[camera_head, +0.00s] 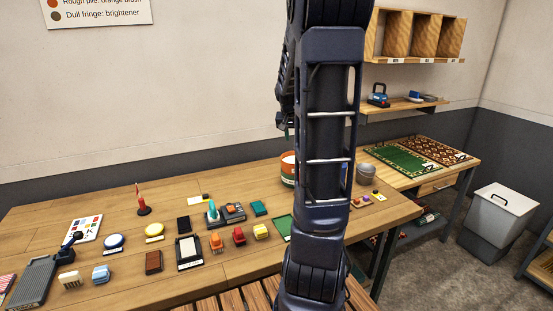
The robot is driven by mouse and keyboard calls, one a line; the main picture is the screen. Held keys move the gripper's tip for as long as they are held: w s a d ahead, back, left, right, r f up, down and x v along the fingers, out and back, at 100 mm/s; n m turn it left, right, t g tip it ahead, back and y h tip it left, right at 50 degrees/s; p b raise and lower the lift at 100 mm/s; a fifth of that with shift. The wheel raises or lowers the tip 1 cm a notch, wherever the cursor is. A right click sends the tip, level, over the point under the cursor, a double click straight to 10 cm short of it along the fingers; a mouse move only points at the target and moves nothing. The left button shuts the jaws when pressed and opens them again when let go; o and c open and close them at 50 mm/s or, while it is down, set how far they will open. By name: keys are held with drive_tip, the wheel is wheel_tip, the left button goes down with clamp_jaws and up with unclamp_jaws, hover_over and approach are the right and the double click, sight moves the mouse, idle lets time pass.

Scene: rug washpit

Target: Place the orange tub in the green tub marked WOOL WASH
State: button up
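I cannot make out a green tub marked WOOL WASH; my arm covers the middle of the view. A flat green thing (283,227) shows partly at the arm's left edge, and I cannot tell what it is. My gripper (287,131) seems to hang beside the upper arm, above and apart from the orange tub. It is too dark and small to tell whether it is open or shut.
The table (110,208) holds several brushes, blocks and pads left of my arm, plus a red upright tool (141,200). A grey bucket (367,173) stands right of the arm. Wall cubbies (425,37) hang behind. A lidded bin (498,220) stands on the floor.

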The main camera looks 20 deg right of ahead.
drive_tip(key=s+a+r+n+y, duration=0.1)
drive_tip(key=s+a+r+n, duration=0.1)
drive_tip(key=s+a, duration=0.7)
drive_tip(key=s+a+r+n+t+y, duration=0.1)
drive_tip(key=s+a+r+n, duration=0.2)
drive_tip(key=s+a, duration=0.6)
drive_tip(key=s+n, duration=0.1)
drive_tip(key=s, duration=0.7)
drive_tip(key=shift+s+a+r+y, duration=0.15)
drive_tip(key=shift+a+y, duration=0.2)
drive_tip(key=shift+y, duration=0.05)
